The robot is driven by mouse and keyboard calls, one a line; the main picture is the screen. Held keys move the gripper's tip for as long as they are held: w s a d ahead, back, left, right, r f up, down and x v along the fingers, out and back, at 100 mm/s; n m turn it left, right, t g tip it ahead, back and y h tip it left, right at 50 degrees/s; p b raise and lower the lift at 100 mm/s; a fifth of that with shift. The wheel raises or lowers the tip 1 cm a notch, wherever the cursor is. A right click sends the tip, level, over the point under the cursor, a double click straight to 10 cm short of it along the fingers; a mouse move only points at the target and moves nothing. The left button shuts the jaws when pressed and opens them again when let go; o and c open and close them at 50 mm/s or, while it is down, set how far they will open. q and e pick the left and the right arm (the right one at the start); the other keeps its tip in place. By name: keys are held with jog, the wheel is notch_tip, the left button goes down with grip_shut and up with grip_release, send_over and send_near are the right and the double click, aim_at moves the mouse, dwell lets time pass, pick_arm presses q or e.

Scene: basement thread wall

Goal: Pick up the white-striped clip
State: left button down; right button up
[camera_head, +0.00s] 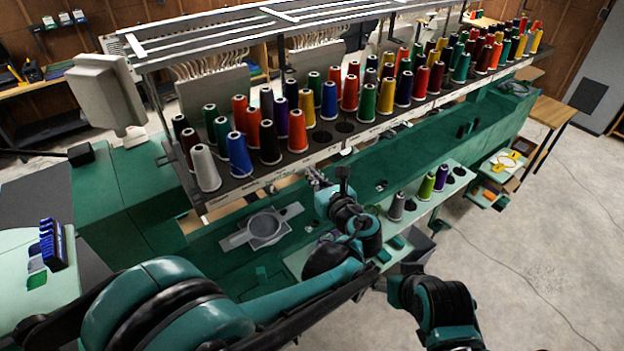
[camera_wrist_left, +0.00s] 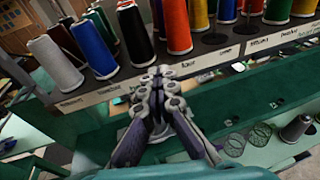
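I cannot make out a white-striped clip for certain in either view. A row of small dark-blue pieces with pale marks (camera_head: 52,245) stands on the pale green table at the left edge of the head view. They are too small to tell whether they are clips. My left gripper (camera_head: 316,177) is in front of the thread rack, well to the right of that table. In the left wrist view its grey fingers (camera_wrist_left: 158,78) come together, with nothing seen between them. My right arm shows at the bottom right of the head view, but its gripper does not.
A long rack (camera_head: 345,150) with many coloured thread cones runs diagonally above the green machine bed (camera_head: 160,235). A round grey dish (camera_head: 264,228) lies below the rack. A lower shelf holds a grey cone (camera_head: 397,207) and other cones. Open floor (camera_head: 545,245) lies at right.

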pick_arm(q)
jog(key=shift+w+a, duration=0.2)
jog(key=shift+a, duration=0.05)
jog(key=c, duration=1.4)
grip_release()
jog(key=shift+s+d, duration=0.1)
jog(key=shift+d, duration=0.05)
jog(key=shift+c, duration=0.2)
jog(key=o, duration=0.6)
jog(key=shift+c, duration=0.2)
jog(key=o, duration=0.4)
